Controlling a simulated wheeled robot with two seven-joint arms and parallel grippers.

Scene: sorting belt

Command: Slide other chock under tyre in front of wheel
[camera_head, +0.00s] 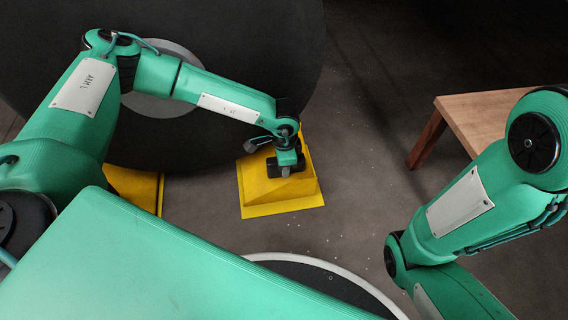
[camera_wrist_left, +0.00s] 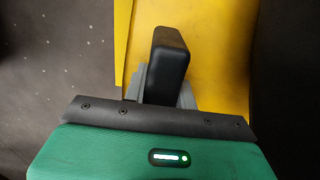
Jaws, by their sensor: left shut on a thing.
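A large dark tyre (camera_head: 225,60) with a grey hub stands upright at the upper left of the head view. A yellow chock (camera_head: 262,192) sits on the floor at the tyre's right side. My left gripper (camera_head: 287,165) is shut on this chock from above; its exact grip is partly hidden. Another yellow chock (camera_head: 140,187) lies at the tyre's lower left, partly hidden by my arm and body. My right arm is at the right, its gripper out of view.
A wooden table (camera_head: 488,112) stands at the right. The dark floor (camera_head: 360,150) between the held chock and the table is clear apart from small pale specks. My own green body fills the lower left.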

